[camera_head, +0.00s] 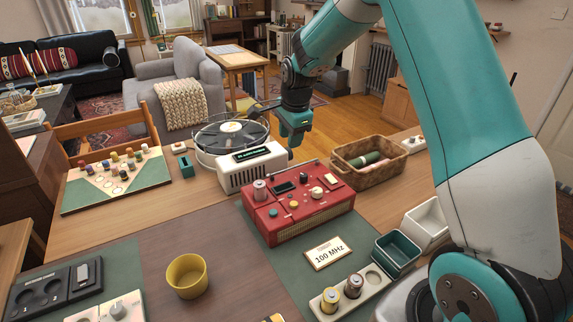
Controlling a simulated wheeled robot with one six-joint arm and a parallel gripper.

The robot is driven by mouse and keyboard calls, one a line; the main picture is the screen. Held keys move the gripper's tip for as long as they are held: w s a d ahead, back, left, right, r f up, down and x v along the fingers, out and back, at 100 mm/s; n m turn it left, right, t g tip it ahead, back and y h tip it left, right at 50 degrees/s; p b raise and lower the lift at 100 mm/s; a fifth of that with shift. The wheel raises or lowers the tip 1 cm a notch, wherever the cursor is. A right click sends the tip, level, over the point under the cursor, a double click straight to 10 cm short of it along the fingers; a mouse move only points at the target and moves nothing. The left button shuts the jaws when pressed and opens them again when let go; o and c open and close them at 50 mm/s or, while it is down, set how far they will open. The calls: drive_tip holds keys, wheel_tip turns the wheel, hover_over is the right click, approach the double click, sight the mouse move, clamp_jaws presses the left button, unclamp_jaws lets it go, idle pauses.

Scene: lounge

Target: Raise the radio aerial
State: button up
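The red radio (298,206) stands on a dark green mat in the middle of the table, with knobs, buttons and a small dark display on its top. I cannot make out its aerial clearly; a thin line along the top's rear edge may be it, lying flat. My gripper (291,145) points down just behind the radio's back edge, near the white appliance. It appears above the radio and apart from it. The fingers are small and dark here, so their opening is not clear. I see nothing held.
A white appliance (251,167) and a round wire-caged fan (232,136) stand behind left of the radio. A wicker basket (397,170) is to its right. A 100 MHz card (330,254), a battery holder (326,311) and a green bin (397,249) lie in front. A yellow cup (187,275) stands left.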

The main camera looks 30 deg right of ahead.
sight(287, 170)
drive_tip(key=f, duration=0.3)
drive_tip(key=w+f, duration=0.1)
drive_tip(key=f, duration=0.3)
drive_tip(key=w+f, duration=0.1)
drive_tip(key=f, duration=0.3)
drive_tip(key=shift+w+p, duration=0.1)
drive_tip(key=shift+p, duration=0.3)
clamp_jaws()
